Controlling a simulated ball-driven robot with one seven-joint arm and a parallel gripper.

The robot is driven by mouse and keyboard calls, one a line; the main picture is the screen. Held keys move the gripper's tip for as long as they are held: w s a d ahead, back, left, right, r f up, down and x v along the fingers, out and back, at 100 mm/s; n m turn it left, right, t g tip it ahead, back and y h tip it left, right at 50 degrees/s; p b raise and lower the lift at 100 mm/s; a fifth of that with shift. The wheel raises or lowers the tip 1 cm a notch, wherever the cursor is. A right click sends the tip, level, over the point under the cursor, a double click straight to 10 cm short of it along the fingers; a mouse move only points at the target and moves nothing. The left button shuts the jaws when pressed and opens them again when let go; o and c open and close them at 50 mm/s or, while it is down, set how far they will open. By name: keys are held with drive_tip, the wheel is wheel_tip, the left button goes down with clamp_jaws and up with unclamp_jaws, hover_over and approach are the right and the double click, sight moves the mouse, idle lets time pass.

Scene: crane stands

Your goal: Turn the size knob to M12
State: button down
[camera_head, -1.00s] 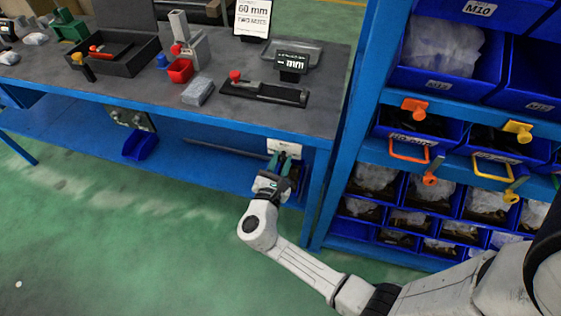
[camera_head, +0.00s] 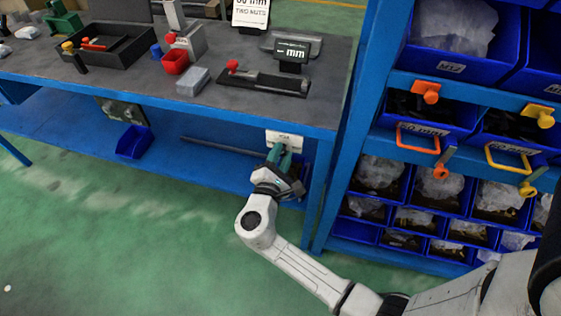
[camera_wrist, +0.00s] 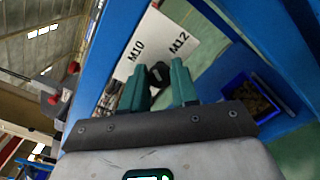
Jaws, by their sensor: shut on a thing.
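The black size knob (camera_wrist: 158,72) sits on a white panel (camera_wrist: 190,28) under the bench's right end. The panel also shows in the head view (camera_head: 284,139). It carries M10 on the left and M12 on the right in the wrist view. My gripper (camera_wrist: 160,75) has its green fingers on either side of the knob, shut on it. In the head view my gripper (camera_head: 281,155) reaches up to the panel from below, and its fingers hide the knob. I cannot tell which label the knob points to.
The blue bench edge (camera_head: 200,109) runs above my gripper, with a blue leg (camera_head: 319,200) close to its right. A display (camera_head: 292,52) on the bench reads "– mm". A rack of blue bins (camera_head: 449,190) stands at the right. The green floor below is open.

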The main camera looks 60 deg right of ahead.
drive_tip(key=m+b, duration=0.2)
drive_tip(key=b, duration=0.1)
drive_tip(key=m+b, duration=0.3)
drive_tip(key=shift+f+m, duration=0.3)
drive_tip(key=shift+f, duration=0.1)
drive_tip(key=m+b, duration=0.4)
drive_tip(key=shift+s+r+b, duration=0.1)
drive_tip(key=shift+b, duration=0.3)
drive_tip(key=shift+r+m, duration=0.1)
drive_tip(key=shift+m, duration=0.3)
drive_tip(key=c, duration=0.9)
unclamp_jaws()
drive_tip(key=shift+o, duration=0.2)
drive_tip(key=v, duration=1)
drive_tip(key=shift+a, duration=0.4)
drive_tip(key=shift+s, duration=0.1)
